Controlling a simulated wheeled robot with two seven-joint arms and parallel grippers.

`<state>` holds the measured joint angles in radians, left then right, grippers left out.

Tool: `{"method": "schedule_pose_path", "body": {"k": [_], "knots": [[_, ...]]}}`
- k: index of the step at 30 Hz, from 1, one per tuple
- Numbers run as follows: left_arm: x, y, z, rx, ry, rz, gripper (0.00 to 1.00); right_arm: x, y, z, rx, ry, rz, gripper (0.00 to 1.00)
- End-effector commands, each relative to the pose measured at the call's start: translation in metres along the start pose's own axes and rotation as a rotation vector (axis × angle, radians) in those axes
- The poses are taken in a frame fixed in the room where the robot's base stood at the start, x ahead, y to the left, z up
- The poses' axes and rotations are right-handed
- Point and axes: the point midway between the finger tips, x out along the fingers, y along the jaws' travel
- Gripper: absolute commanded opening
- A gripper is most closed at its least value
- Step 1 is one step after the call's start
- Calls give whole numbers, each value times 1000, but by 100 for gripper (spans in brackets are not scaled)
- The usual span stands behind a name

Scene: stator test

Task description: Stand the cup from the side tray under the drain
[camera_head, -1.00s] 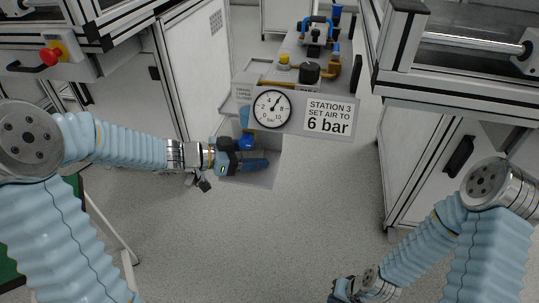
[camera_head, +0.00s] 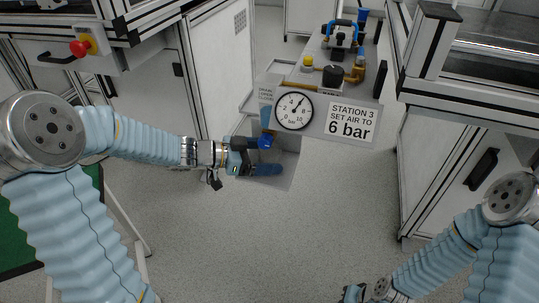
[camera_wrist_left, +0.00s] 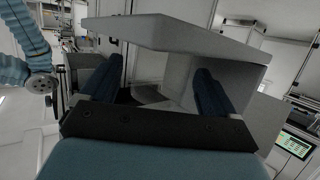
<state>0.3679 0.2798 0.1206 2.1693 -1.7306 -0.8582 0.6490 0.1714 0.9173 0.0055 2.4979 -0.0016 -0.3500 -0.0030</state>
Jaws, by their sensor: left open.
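My left gripper (camera_head: 267,156) is open, its two blue fingers over a grey tray-like box (camera_head: 290,165) below the gauge panel. In the left wrist view the two fingers (camera_wrist_left: 178,92) stand apart. A faint pale shape (camera_wrist_left: 148,93) shows between them; I cannot tell if it is the cup. A grey slab (camera_wrist_left: 185,33) hangs above the fingers. A light blue part (camera_head: 266,117) sits just above the gripper, left of the gauge; I cannot tell if it belongs to the drain. My right gripper (camera_head: 352,294) is at the bottom edge, partly cut off.
A gauge (camera_head: 294,111) and a sign reading 6 bar (camera_head: 350,123) are on the panel front. Blue, brass and black fittings (camera_head: 340,50) stand behind. A bench (camera_head: 470,110) stands at the right, a cabinet with a red button (camera_head: 80,47) at the left. The middle floor is clear.

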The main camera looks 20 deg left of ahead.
Motion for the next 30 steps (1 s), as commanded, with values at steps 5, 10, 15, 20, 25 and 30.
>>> {"method": "schedule_pose_path", "body": {"k": [5,10,15,20,25,30], "knots": [[-43,-1,-3,-2,-2,-8,89,-13,-4,-1,0,3,2,0],[-80,-1,-2,-2,-2,-6,89,-20,-5,-1,1,5,4,0],[-102,0,-1,-2,-1,-3,89,-23,-6,-2,1,6,5,0],[-109,0,0,-2,-1,-1,89,-23,-6,-2,2,7,6,0],[-109,0,0,-2,-1,-1,89,-23,-6,-2,2,7,6,0],[-108,0,0,-2,-1,-1,89,-23,-6,-2,2,7,6,0]]}}
